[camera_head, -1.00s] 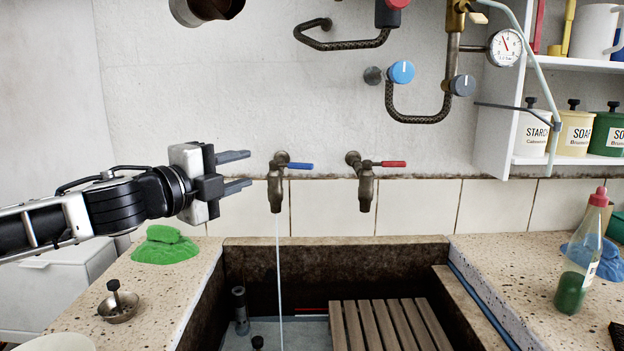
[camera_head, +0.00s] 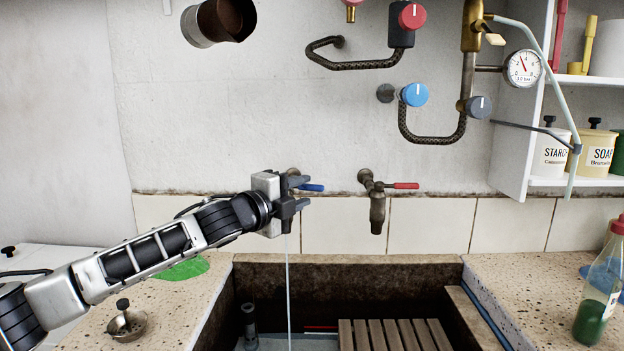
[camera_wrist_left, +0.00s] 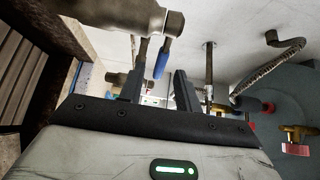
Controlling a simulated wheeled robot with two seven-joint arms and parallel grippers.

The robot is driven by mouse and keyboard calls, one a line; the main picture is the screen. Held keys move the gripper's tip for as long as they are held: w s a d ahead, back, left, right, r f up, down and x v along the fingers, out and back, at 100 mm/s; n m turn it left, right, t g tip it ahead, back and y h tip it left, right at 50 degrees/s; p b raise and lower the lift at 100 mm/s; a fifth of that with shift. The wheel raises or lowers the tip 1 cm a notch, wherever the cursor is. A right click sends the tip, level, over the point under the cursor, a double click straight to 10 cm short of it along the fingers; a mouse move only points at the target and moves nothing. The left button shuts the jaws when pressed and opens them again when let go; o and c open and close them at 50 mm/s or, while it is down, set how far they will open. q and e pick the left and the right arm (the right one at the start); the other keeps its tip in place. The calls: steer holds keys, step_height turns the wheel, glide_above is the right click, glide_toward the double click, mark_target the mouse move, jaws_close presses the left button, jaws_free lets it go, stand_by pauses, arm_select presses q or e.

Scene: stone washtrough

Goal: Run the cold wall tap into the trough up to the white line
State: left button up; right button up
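The cold tap's blue lever (camera_head: 312,187) sticks out to the right just behind my left gripper (camera_head: 302,193), which hides most of the tap body. In the left wrist view, the blue lever (camera_wrist_left: 162,58) shows between the two spread fingers (camera_wrist_left: 158,88), and I see no contact. The gripper is open. A thin water stream (camera_head: 288,290) falls straight into the stone trough (camera_head: 350,275). Shallow bluish water shows at the bottom. A red line (camera_head: 320,327) marks the back wall low down, with a thin white line (camera_head: 320,333) just beneath it. My right gripper is not in view.
The red-lever tap (camera_head: 377,205) is to the right. A wooden slatted rack (camera_head: 390,335) lies in the trough. A standpipe (camera_head: 249,325) stands at its left. A green-liquid bottle (camera_head: 597,305) stands on the right ledge, and a small metal dish (camera_head: 128,322) on the left.

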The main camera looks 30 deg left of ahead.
mark_target(309, 189)
arm_select(q)
steer(key=shift+w+d, duration=0.2)
steer(key=shift+w, duration=0.85)
steer(key=shift+w+d, duration=0.2)
steer(key=shift+w, duration=0.8)
